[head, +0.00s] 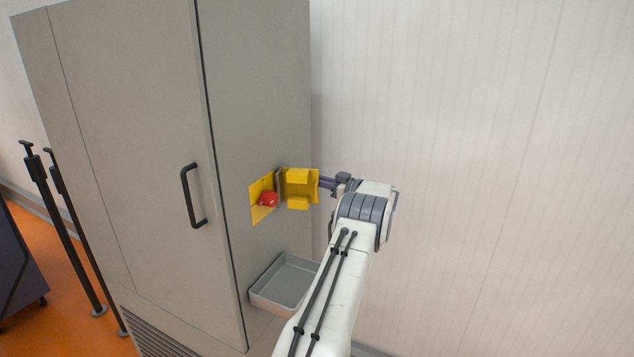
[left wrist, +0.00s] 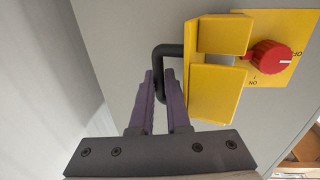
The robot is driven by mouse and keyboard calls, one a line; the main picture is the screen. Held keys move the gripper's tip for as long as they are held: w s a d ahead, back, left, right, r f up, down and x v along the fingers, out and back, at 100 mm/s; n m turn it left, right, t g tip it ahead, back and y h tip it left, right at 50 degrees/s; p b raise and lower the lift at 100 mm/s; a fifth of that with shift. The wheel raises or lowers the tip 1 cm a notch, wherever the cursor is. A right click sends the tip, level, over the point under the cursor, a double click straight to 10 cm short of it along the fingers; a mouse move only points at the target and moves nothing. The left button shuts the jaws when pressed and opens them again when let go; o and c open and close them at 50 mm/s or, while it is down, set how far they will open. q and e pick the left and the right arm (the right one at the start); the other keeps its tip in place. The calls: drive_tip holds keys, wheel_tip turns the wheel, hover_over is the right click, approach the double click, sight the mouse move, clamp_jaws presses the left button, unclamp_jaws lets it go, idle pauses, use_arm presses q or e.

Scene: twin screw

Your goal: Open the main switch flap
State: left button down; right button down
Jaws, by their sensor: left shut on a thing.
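The yellow main switch plate (head: 258,187) is on the side of a grey cabinet, with a red knob (head: 268,199) exposed on it. The yellow flap (head: 302,189) stands swung out from the plate, to the right of the knob. In the left wrist view, the flap (left wrist: 215,92) shows beside the red knob (left wrist: 270,57) and its OFF and ON marks. My left gripper (head: 323,183) is at the flap's outer side. In the wrist view its purple fingers (left wrist: 160,78) are shut on the flap's black handle (left wrist: 168,50). My right gripper is out of view.
A grey open tray (head: 262,293) juts from the cabinet (head: 228,130) below the switch. A black door handle (head: 188,195) is on the front door. A pale wall (head: 450,120) stands behind and to the right. Black posts (head: 45,200) stand at the left.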

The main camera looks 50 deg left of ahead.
use_arm(q)
drive_tip(key=shift+w+a+r, duration=0.1)
drive_tip(key=shift+a+r, duration=0.2)
drive_tip(key=shift+a, duration=0.15)
drive_tip(key=c, duration=1.2)
unclamp_jaws()
drive_tip(key=shift+o, duration=0.2)
drive_tip(key=b+v, duration=0.4)
drive_tip(key=v, duration=0.7)
drive_tip(key=shift+f, duration=0.35)
drive_tip(key=shift+a, duration=0.1)
